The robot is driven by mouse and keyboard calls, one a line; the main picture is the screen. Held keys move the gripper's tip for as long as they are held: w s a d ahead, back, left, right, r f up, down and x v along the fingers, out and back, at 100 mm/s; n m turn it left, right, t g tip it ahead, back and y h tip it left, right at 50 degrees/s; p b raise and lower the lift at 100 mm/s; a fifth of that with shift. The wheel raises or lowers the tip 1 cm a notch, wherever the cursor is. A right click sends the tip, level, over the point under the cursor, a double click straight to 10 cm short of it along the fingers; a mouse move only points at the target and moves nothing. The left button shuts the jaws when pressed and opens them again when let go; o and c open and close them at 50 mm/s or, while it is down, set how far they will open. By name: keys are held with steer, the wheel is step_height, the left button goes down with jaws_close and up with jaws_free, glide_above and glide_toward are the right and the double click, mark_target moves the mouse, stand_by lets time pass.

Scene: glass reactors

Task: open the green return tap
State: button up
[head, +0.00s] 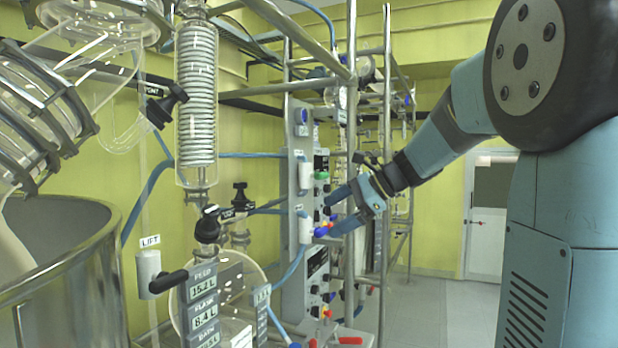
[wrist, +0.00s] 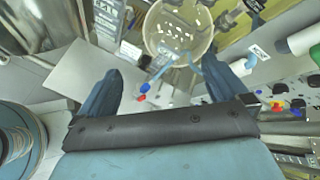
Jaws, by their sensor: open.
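A small green part (head: 322,175) shows on the front of the grey control panel (head: 298,225) in the head view. I cannot tell whether it is the return tap or how its handle stands. My gripper (head: 329,214) is in front of the panel, below the green part in the picture. Its two fingers are spread with nothing between them. The open fingers also show in the wrist view (wrist: 165,68).
Blue and red handles (wrist: 143,92) lie beyond my fingers in the wrist view. A round glass flask (wrist: 178,30) is at the top there. Metal frame poles (head: 386,150) stand close behind my gripper. A steel vessel (head: 70,285) fills the lower left; open floor (head: 430,310) lies right.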

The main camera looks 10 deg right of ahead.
steer(key=w+d+r+m+t+y, duration=0.2)
steer(key=w+d+r+m+y, duration=0.25)
steer(key=w, duration=0.55)
steer(key=m+t, duration=0.3)
steer(key=m, duration=0.1)
glide_toward(325, 176)
steer(key=x, duration=1.1)
steer(key=shift+w, duration=0.2)
